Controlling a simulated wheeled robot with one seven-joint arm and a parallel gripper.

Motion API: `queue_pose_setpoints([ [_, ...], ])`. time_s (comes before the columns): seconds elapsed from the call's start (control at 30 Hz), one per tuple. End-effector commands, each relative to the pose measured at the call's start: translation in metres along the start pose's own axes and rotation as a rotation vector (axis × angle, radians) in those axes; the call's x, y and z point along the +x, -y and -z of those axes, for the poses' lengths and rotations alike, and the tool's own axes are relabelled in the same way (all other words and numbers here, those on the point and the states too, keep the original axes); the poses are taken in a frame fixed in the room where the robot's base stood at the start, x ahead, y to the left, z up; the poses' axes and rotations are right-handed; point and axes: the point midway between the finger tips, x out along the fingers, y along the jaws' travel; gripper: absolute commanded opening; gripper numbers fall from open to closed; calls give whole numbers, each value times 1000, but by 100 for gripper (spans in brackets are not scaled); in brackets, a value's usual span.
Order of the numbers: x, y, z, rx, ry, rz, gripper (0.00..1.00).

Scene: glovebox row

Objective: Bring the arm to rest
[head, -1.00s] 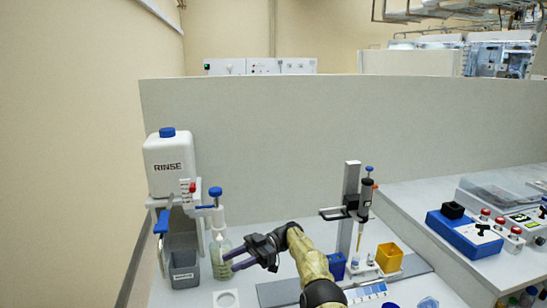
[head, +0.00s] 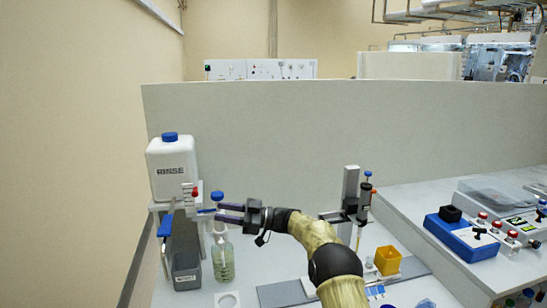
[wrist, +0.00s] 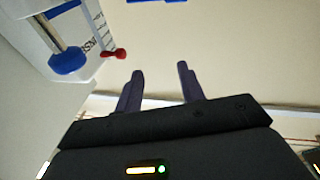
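My gripper (head: 222,212) is raised above the left part of the bench in the head view, its fingers pointing left towards the rinse dispenser. In the wrist view my gripper (wrist: 160,80) has its two dark fingers spread apart with nothing between them. In the head view the fingertips are near the blue-topped upright (head: 217,196) beside the dispenser; whether they touch it I cannot tell. The arm reaches in from the lower right.
The white RINSE container (head: 170,165) stands at left over a grey bin (head: 186,268). A clear bottle (head: 223,262) stands below my gripper. A pipette stand (head: 350,195) and yellow cup (head: 388,260) are to the right. A grey partition (head: 300,130) stands behind.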

Motion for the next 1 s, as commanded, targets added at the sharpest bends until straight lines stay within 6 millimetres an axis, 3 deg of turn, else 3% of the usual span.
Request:
queue_pose_setpoints([
  [0.03,-2,-11,20,-12,4,-86,39],
  [0.1,-7,-27,36,-25,18,-215,39],
  [0.3,-41,-56,68,-26,115,-573,39],
  [0.43,-74,-57,78,8,221,-788,39],
  [0.53,-105,-46,80,51,323,-941,39],
  [0.67,-150,-16,79,134,476,-1118,39],
  [0.77,-186,20,74,222,605,-1235,39],
  [0.87,-220,68,68,329,741,-1328,39],
  [1.0,-255,147,59,503,919,-1409,39],
])
